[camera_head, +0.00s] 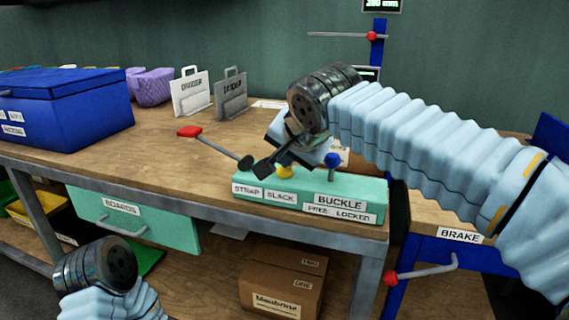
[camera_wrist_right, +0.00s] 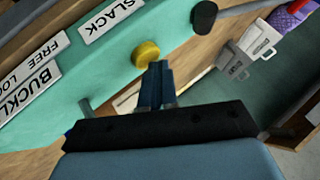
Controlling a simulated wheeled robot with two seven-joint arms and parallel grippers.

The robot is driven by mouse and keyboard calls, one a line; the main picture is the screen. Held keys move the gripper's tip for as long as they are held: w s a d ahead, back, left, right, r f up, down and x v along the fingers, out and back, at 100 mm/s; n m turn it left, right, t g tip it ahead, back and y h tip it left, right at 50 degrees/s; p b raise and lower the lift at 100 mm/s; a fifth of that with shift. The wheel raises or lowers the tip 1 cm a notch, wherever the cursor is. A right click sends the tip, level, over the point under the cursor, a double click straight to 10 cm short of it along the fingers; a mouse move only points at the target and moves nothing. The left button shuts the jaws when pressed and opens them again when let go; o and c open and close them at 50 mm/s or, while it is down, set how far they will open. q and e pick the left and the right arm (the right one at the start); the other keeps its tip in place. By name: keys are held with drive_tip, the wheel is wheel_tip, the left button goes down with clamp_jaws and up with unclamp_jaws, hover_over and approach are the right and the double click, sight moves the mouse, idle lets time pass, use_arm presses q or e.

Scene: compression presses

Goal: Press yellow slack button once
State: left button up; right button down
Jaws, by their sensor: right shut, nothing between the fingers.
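The yellow slack button (camera_head: 284,172) sits on top of a green control box (camera_head: 311,198), behind its SLACK label. My right gripper (camera_head: 262,172) is shut and empty, its fingers pointing down just left of the button. In the right wrist view the shut fingertips (camera_wrist_right: 157,66) lie right beside the yellow button (camera_wrist_right: 146,54). I cannot tell whether they touch it. The SLACK label (camera_wrist_right: 112,20) shows clearly there. My left arm's wrist shows at the lower left of the head view, but its fingers do not.
A red-knobbed lever (camera_head: 215,144) stands left of the button, and a blue knob (camera_head: 332,160) right of it. A blue box (camera_head: 70,108), two dividers (camera_head: 191,93) and a purple bin (camera_head: 152,88) stand farther left. The front left tabletop is clear.

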sight(287, 171)
drive_tip(key=shift+r+p, duration=0.9)
drive_tip(key=shift+r, duration=0.25)
wheel_tip(287, 171, up, 5)
drive_tip(key=p, duration=0.4)
